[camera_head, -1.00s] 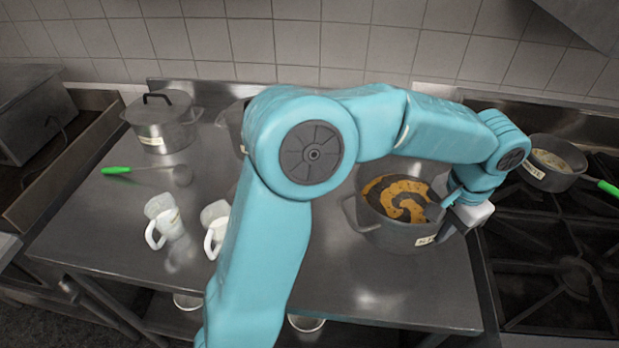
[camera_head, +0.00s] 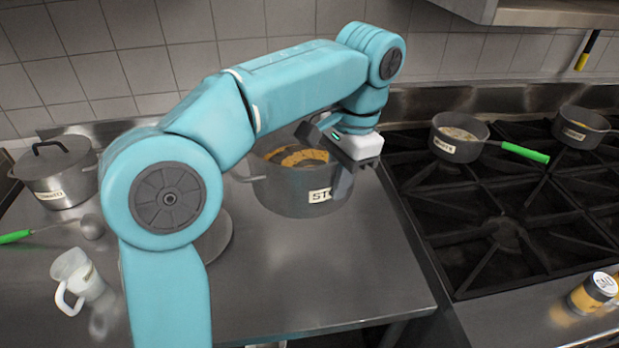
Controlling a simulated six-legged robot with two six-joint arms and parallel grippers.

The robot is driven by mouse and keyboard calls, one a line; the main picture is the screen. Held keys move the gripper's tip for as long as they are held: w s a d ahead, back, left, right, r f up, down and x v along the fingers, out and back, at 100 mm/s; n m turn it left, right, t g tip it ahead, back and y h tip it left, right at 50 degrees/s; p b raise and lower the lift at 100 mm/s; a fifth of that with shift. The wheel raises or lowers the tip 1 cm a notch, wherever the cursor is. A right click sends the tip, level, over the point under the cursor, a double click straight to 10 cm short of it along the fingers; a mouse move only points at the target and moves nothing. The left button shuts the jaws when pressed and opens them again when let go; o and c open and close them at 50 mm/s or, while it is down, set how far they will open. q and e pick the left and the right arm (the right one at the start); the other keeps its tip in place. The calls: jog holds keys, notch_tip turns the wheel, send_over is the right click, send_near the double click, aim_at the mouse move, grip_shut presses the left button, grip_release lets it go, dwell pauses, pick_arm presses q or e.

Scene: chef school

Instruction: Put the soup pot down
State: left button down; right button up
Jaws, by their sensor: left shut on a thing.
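The soup pot (camera_head: 285,197) is a grey metal pot with brown and orange contents and a label that starts "ST". It is at the right part of the steel counter (camera_head: 330,285). I cannot tell whether its base touches the counter. My left gripper (camera_head: 336,163) is shut on the soup pot at its right side, by the rim and handle; its dark fingers partly hide that side. My right gripper is not in view.
A lidded pot (camera_head: 62,185), a green-handled ladle (camera_head: 92,227) and a white mug (camera_head: 80,278) stand or lie at the left. On the black stove (camera_head: 480,215) at the right are two pans (camera_head: 457,150) (camera_head: 580,138). A yellow jar (camera_head: 594,293) is at lower right. The front of the counter is clear.

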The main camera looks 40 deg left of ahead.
pick_arm(q)
notch_tip(320, 180, down, 18)
jog(key=shift+r+b, duration=0.1)
jog(key=shift+b, duration=0.85)
jog(key=shift+a+f, duration=0.1)
jog(key=shift+f, duration=0.45)
jog(key=shift+f, duration=0.1)
jog(key=c, duration=1.4)
grip_release()
jog(key=shift+o, duration=0.8)
jog(key=shift+s, duration=0.1)
